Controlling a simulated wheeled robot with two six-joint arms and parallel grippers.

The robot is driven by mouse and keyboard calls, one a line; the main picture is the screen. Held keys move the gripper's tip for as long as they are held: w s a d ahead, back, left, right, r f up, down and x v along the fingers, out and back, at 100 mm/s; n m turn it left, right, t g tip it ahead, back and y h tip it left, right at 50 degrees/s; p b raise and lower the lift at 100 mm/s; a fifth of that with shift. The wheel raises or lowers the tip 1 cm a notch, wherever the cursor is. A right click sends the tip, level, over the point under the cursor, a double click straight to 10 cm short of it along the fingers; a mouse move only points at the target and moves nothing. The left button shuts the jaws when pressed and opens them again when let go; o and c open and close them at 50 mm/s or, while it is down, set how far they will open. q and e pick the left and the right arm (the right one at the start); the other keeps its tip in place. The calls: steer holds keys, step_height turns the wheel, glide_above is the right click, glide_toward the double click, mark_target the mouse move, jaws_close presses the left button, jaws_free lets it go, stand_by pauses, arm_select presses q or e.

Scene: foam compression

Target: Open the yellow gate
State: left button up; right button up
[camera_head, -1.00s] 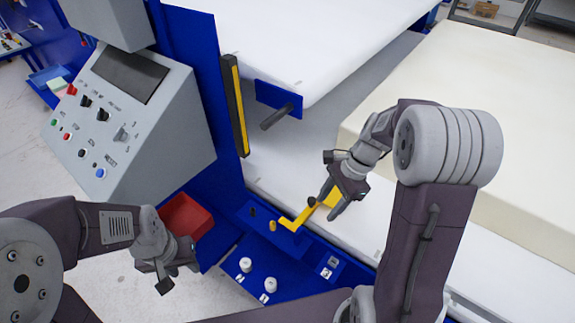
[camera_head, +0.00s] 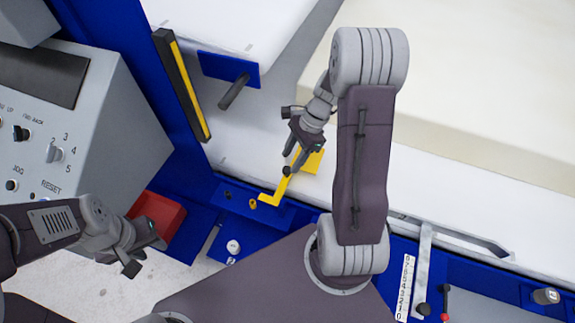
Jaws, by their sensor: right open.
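The yellow gate (camera_head: 274,196) is a bent yellow bar with a black knob (camera_head: 287,171), on the blue machine edge beside the white bed. A wider yellow part (camera_head: 312,161) shows behind my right gripper's fingers. My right gripper (camera_head: 292,162) is open, its fingertips pointing down close to the knob. I cannot tell whether they touch it or the bar. My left gripper (camera_head: 138,264) hangs at the lower left, away from the gate, near a red bin; its jaw opening is unclear.
A grey control panel (camera_head: 95,135) stands at the left, above a red bin (camera_head: 157,215). A blue bracket with a dark rod (camera_head: 234,92) hangs over the white bed. A large cream foam block (camera_head: 450,80) fills the upper right. A numbered scale (camera_head: 404,285) lies lower right.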

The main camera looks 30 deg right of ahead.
mark_target(287, 169)
steer(key=x, duration=0.2)
steer(key=shift+s+a+f, duration=0.1)
steer(key=shift+s+f, duration=0.1)
steer(key=shift+f, duration=0.15)
steer(key=shift+w+a+f, duration=0.1)
steer(key=shift+a+f, duration=0.15)
steer(key=shift+f, duration=0.15)
jaws_close()
stand_by(0.8)
